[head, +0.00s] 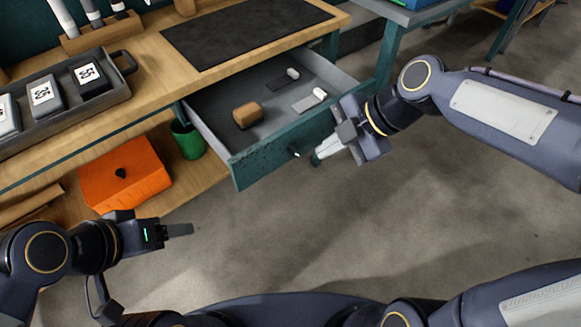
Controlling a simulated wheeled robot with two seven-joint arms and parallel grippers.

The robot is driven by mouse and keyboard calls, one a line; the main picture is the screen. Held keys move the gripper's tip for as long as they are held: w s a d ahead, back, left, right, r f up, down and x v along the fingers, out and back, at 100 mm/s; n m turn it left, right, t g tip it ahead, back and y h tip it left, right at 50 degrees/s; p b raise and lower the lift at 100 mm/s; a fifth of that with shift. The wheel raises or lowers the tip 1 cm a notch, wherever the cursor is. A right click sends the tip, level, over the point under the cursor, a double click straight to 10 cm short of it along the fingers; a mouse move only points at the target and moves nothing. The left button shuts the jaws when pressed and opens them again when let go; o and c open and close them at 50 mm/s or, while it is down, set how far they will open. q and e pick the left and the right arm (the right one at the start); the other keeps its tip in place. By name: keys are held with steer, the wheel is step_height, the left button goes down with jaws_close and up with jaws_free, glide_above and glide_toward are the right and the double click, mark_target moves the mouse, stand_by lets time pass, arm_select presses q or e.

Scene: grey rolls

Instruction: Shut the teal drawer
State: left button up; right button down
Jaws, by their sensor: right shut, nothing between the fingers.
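The teal drawer (273,152) is pulled out from under the wooden workbench (152,82), with its teal front facing me. Inside lie a brown block (247,115) and several small white and grey pieces. My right gripper (325,148) is shut and empty, with its fingertips close to the right part of the drawer front, near a small light knob (297,153). I cannot tell whether they touch it. My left gripper (185,230) is at the lower left, away from the drawer; its fingers appear as one dark shape, so its opening is unclear.
A dark mat (245,30) lies on the bench top above the drawer. A grey tray (112,95) with black and white boxes stands at the left. An orange box (125,175) and a green bin (188,140) sit below. Grey floor in front is clear.

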steer(key=b, duration=0.2)
glide_toward(272, 163)
step_height(272, 163, down, 4)
steer(key=s, duration=0.3)
arm_select(q)
step_height(272, 163, down, 2)
steer(key=shift+f, duration=0.1)
arm_select(e)
steer(key=w+a, duration=0.1)
steer(key=w, duration=0.1)
steer(key=w+a, duration=0.1)
steer(key=shift+w+a, duration=0.35)
